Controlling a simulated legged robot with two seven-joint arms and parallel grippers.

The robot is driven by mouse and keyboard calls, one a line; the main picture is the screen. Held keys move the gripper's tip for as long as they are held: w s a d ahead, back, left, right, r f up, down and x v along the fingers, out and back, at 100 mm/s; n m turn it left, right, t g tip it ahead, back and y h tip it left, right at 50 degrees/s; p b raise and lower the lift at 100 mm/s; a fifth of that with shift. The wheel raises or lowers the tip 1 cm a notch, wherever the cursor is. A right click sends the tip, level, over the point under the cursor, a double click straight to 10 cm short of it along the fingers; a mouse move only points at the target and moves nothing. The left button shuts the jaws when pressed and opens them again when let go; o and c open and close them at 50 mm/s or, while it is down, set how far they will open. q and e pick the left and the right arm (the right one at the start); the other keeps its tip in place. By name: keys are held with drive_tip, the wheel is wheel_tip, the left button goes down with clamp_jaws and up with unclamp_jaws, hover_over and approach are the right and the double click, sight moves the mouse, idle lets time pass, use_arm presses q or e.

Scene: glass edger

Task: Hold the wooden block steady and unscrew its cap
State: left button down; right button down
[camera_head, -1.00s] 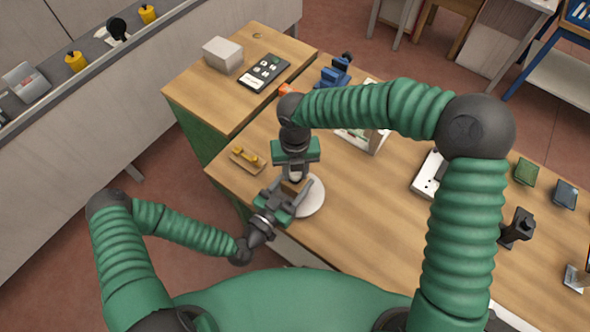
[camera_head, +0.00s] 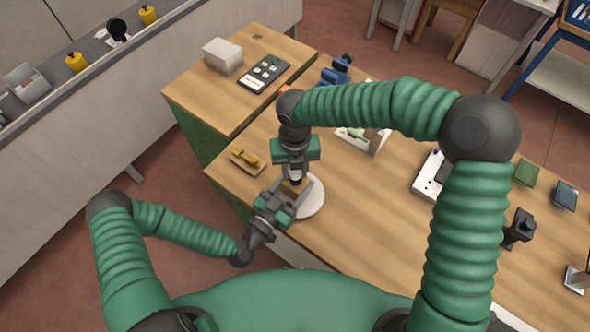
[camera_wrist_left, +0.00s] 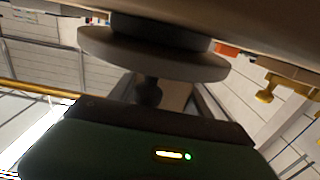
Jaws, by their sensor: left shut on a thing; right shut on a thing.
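The wooden block (camera_head: 292,187) is small and brown, above the round white disc (camera_head: 312,196) near the table's front edge. My left gripper (camera_head: 288,193) is shut on the block from the front. My right gripper (camera_head: 296,172) comes down from above and is shut on the cap, which is mostly hidden between its fingers. In the left wrist view, a tan surface (camera_wrist_left: 174,96), probably the block, shows between the fingers of my left gripper (camera_wrist_left: 170,100). The pale disc (camera_wrist_left: 150,52) crosses the top of that view. The cap's thread is not visible.
A wooden tray with yellow pieces (camera_head: 246,156) lies left of the grippers. A white framed piece (camera_head: 362,138) stands behind them, and a white board (camera_head: 428,180) lies to the right. A black device (camera_head: 520,228) stands farther right. The table's middle is clear.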

sight(295, 172)
drive_tip(key=shift+r, duration=0.55)
drive_tip(key=shift+s+r, duration=0.1)
drive_tip(key=shift+r, duration=1.9)
use_arm(q)
drive_tip(key=shift+c, duration=2.1)
unclamp_jaws()
drive_tip(key=b+v, duration=0.2)
drive_tip(key=v, duration=0.9)
drive_tip(key=shift+a+f+b, duration=0.1)
drive_tip(key=shift+b, duration=0.25)
use_arm(e)
wheel_tip(295, 172, down, 3)
drive_tip(key=shift+r, duration=0.15)
use_arm(q)
drive_tip(key=shift+s+a, duration=0.25)
drive_tip(key=shift+s, duration=0.1)
